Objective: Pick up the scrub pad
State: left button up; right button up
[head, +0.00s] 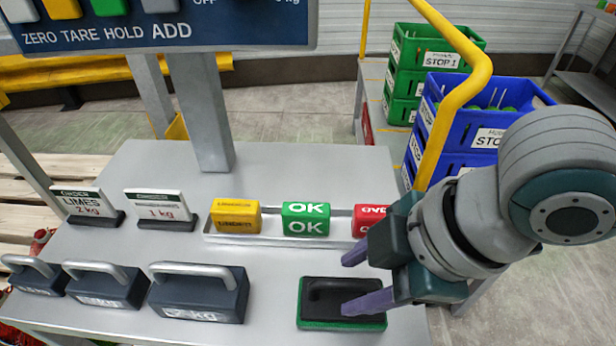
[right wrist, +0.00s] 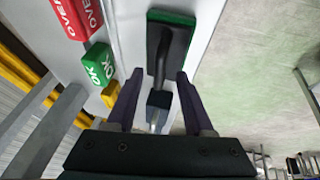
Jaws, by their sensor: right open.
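The scrub pad (head: 318,318) has a black top with a black handle and a green underside. It lies flat near the front right edge of the grey table (head: 270,262). My right gripper (head: 355,281) is open, with purple fingers pointing left, above and beside the pad's right part. One finger overlaps the pad in the head view. In the right wrist view the pad (right wrist: 181,45) is ahead, with its handle between the lines of the two open fingers (right wrist: 157,88). Nothing is between the fingertips that I can tell. My left gripper is out of view.
Dark weights (head: 200,295) with metal handles stand left of the pad. A tray behind holds yellow, green (head: 305,218) and red (head: 369,220) blocks. Two order signs (head: 162,207) stand further left. A scale post (head: 203,110) rises at the back. Crates (head: 470,120) and a yellow rail (head: 455,100) are right.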

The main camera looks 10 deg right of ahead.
jog(key=shift+w+a+f, duration=0.1)
jog(key=shift+f, duration=0.25)
jog(key=shift+c, duration=0.3)
grip_shut()
dwell(0.9)
